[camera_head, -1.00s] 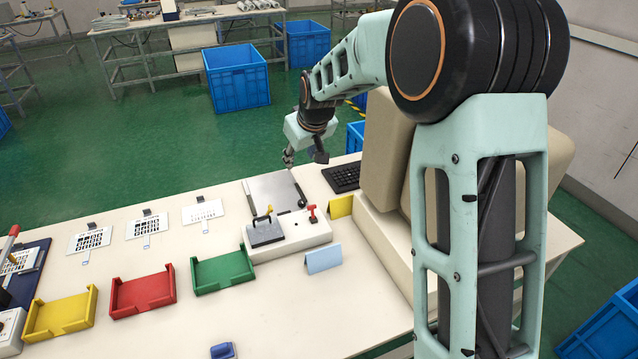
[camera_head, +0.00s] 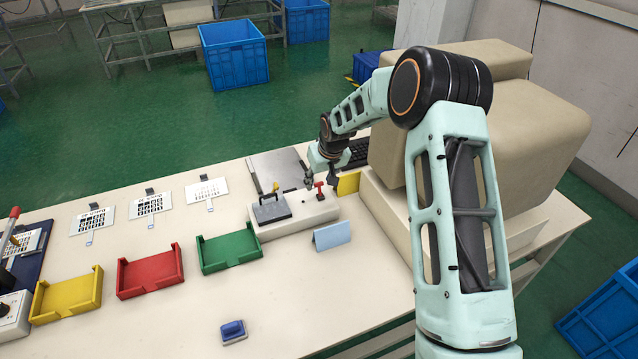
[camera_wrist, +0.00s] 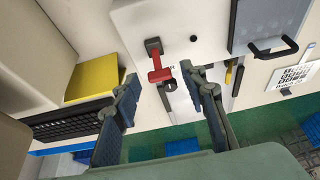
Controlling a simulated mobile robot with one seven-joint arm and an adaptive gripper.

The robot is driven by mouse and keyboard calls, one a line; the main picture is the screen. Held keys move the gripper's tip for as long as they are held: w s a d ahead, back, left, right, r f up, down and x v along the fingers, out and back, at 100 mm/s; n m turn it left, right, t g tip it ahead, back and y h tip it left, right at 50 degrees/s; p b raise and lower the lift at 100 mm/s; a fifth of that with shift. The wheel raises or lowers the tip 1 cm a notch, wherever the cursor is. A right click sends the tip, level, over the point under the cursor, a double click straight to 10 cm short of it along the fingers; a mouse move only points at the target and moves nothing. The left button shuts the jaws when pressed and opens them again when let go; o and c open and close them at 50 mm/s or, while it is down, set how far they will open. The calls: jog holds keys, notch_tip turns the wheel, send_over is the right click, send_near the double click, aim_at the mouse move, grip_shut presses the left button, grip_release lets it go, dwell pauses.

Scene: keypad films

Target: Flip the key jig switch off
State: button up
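The key jig (camera_head: 290,226) is a long white box on the table, with a grey plate (camera_head: 271,210) and dark handle at its left end. Its red T-shaped switch (camera_head: 320,191) stands at the right end. In the wrist view the red switch (camera_wrist: 160,74) shows between and just beyond my fingertips, on a dark mount. My gripper (camera_head: 321,179) is over the right end of the jig, close to the switch. In the wrist view my gripper (camera_wrist: 160,80) is open, with one finger on each side of the switch. I cannot tell whether either finger touches it.
A yellow block (camera_head: 348,184) and black keyboard (camera_head: 358,152) lie right of the jig, beside a large beige machine (camera_head: 480,110). A light blue card stand (camera_head: 332,235) is in front. Green (camera_head: 230,252), red (camera_head: 150,272) and yellow (camera_head: 66,296) trays line the left. The front table is mostly clear.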

aim_at(318, 183)
jog(key=shift+x, duration=1.3)
grip_shut()
jog(key=shift+w, duration=0.1)
jog(key=shift+w+a+f+g+h, duration=0.15)
jog(key=shift+w+g+h, duration=0.25)
jog(key=shift+g, duration=0.5)
jog(key=shift+s, duration=0.1)
grip_release()
